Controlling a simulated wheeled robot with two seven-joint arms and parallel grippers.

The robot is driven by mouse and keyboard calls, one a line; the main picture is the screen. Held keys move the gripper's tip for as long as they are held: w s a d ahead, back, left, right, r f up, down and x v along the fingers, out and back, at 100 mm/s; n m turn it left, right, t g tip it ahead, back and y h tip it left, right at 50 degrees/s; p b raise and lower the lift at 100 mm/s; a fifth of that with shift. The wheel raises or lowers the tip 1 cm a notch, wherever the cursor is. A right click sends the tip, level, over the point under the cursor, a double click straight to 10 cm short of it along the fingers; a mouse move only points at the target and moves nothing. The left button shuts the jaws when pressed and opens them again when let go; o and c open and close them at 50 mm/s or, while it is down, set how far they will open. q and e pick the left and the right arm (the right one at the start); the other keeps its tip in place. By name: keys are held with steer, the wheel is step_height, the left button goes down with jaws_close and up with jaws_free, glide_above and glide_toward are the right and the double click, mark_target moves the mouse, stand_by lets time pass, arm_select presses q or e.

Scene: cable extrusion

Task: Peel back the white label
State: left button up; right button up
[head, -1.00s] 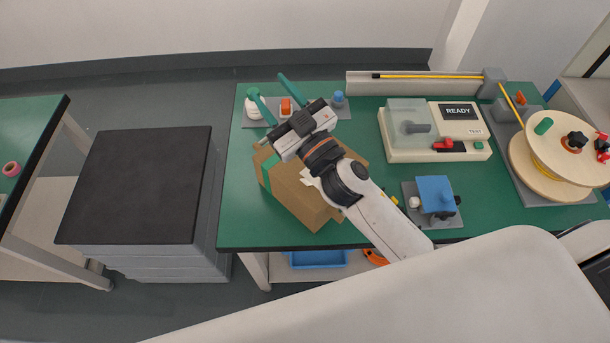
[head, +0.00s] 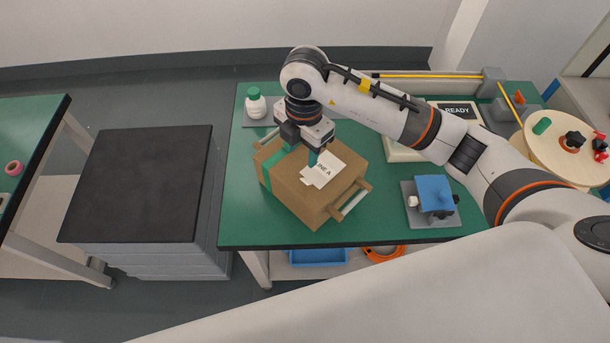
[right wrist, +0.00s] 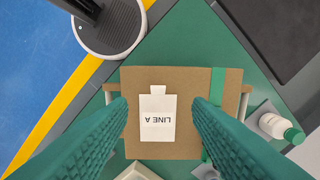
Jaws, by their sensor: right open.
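The white label (head: 325,170) lies on top of the brown cardboard box (head: 298,200), with a narrower tab at one end. In the right wrist view the label (right wrist: 157,122) reads "LINE A" upside down, with its tab (right wrist: 162,89) at the top, and looks flat. My right gripper (head: 301,156) points down over the box, its teal fingers open. In the right wrist view the fingers (right wrist: 161,102) stand on either side of the label with nothing between them. In the head view one finger overlaps part of the label. I cannot tell the exact height. My left gripper is not in view.
A green tape strip (right wrist: 217,90) crosses the box, which has a side handle (head: 352,203). A dark-topped cabinet (head: 138,180) stands left.

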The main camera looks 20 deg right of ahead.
mark_target(305, 181)
steer(key=f, duration=0.4)
steer(key=f+p, duration=0.1)
steer(key=f, duration=0.3)
steer(key=f+p, duration=0.1)
steer(key=f, duration=0.3)
steer(key=shift+d, duration=0.25)
jaws_close()
